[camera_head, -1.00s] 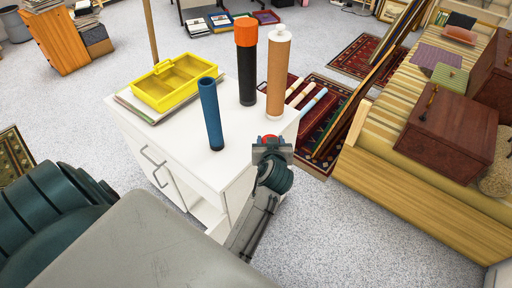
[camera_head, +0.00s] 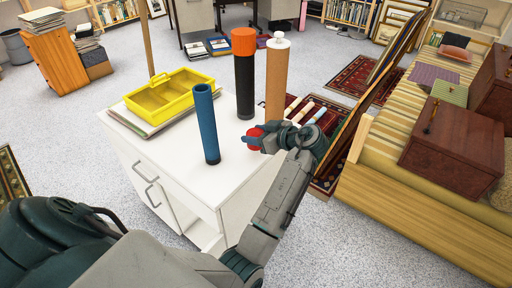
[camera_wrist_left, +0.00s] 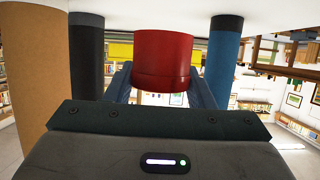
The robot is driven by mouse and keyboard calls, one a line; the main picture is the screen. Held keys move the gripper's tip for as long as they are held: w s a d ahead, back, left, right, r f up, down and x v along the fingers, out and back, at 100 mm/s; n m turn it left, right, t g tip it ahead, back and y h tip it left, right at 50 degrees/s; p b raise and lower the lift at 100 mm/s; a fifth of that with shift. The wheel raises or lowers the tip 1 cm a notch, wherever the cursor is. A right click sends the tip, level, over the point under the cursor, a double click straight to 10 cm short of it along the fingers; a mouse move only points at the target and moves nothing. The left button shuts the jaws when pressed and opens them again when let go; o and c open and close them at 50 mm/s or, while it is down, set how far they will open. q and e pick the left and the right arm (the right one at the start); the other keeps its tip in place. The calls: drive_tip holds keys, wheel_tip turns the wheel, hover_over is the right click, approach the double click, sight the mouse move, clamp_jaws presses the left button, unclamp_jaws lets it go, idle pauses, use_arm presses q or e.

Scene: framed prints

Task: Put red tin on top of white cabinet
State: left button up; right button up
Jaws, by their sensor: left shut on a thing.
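The red tin (camera_head: 254,138) is held in my left gripper (camera_head: 262,138) over the right part of the white cabinet's top (camera_head: 180,160). In the left wrist view, which looks upside down, the red tin (camera_wrist_left: 163,58) sits between the two fingers of my left gripper (camera_wrist_left: 163,88). The cabinet's white top (camera_wrist_left: 275,12) shows along the upper edge there. I cannot tell whether the tin touches the cabinet top. My right gripper is not seen.
On the cabinet stand a blue tube (camera_head: 207,125), a black tube with an orange cap (camera_head: 244,75) and a brown tube with a white cap (camera_head: 277,80), close around the tin. A yellow tray (camera_head: 172,92) lies at the back left. A wooden bench (camera_head: 420,195) stands right.

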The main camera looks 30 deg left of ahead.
use_arm(q)
drive_tip(key=shift+f, duration=2.15)
drive_tip(key=shift+f, duration=0.1)
drive_tip(key=o, duration=1.1)
